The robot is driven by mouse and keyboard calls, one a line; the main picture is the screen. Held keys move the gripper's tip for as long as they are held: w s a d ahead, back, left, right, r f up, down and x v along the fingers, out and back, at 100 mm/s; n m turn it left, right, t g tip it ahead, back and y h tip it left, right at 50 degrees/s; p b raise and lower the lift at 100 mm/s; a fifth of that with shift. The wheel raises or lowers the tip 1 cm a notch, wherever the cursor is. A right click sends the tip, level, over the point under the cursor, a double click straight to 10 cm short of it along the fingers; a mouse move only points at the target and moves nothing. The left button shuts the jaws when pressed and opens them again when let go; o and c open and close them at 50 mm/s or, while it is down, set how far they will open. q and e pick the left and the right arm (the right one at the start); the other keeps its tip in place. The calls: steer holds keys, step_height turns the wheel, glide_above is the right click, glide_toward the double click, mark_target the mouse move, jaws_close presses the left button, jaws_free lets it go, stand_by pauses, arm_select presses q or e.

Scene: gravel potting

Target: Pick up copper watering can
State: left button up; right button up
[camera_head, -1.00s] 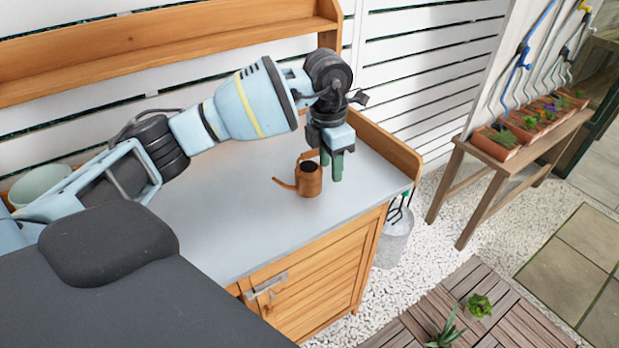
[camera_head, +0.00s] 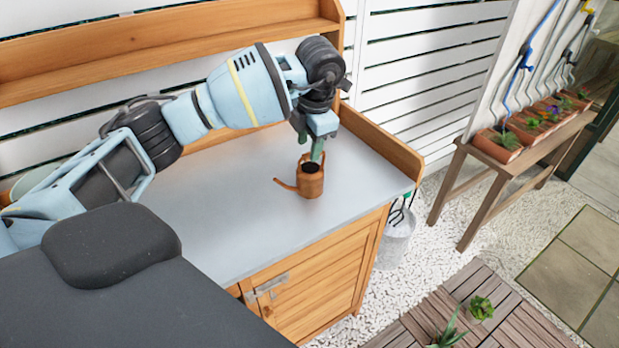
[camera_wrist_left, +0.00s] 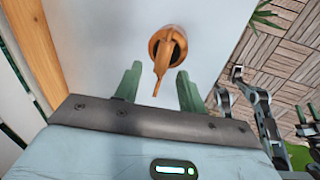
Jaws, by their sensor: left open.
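The copper watering can (camera_head: 311,182) stands upright on the grey top of the potting bench, near its right end, with its spout pointing left in the head view. My left gripper (camera_head: 318,152) is just above and behind the can, pointing down. In the left wrist view the can (camera_wrist_left: 168,46) lies ahead of the open green fingers (camera_wrist_left: 160,88), roughly centred between them. Its handle (camera_wrist_left: 163,68) reaches back toward the gap between the fingers. The fingers look apart from the can.
The bench top (camera_head: 230,220) is clear around the can. A wooden side board (camera_head: 385,145) edges the bench at right. A metal bucket (camera_head: 395,240) with hand tools stands on the gravel beside it. A wooden table (camera_head: 500,170) with potted plants is farther right.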

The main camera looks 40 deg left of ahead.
mark_target(308, 153)
arm_select(q)
steer(key=f, duration=0.4)
steer(key=shift+w+a+f, duration=0.15)
steer(key=shift+w+a, duration=0.1)
steer(key=shift+a, duration=0.05)
jaws_close()
